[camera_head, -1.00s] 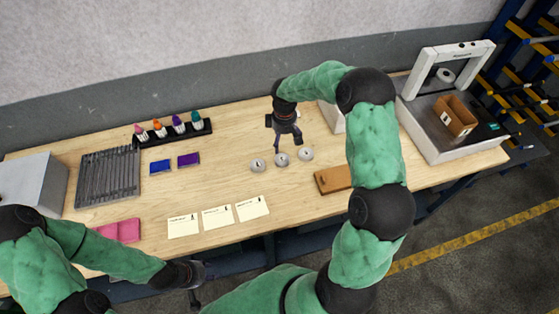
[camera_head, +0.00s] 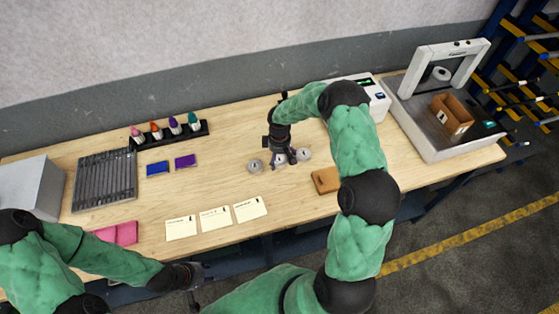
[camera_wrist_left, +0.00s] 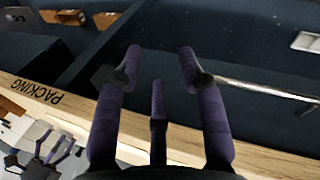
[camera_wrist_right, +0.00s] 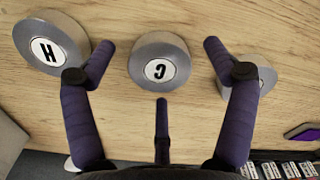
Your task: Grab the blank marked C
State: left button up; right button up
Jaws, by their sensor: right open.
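The blank marked C (camera_wrist_right: 158,72) is a grey metal disc with a white label. It lies on the table between two similar blanks, and it is the middle one in the head view (camera_head: 278,161). My right gripper (camera_wrist_right: 158,48) is open and points down over it, its fingers apart on either side. They hold nothing. The blank marked H (camera_wrist_right: 45,52) is at the left in the right wrist view. The third blank (camera_wrist_right: 266,77) is partly hidden by a finger, and its letter cannot be read. My left gripper (camera_wrist_left: 160,52) is open and empty, off the table's front edge.
A brown board (camera_head: 325,180) lies right of the blanks. Several paper cards (camera_head: 215,218) lie in front. Blue (camera_head: 157,168) and purple (camera_head: 186,161) pieces lie to the left, near a rack of bottles (camera_head: 190,134). Clear tabletop lies between these.

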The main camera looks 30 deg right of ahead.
jog(key=shift+f, duration=0.15)
jog(key=shift+c, duration=0.2)
jog(key=c, duration=1.3)
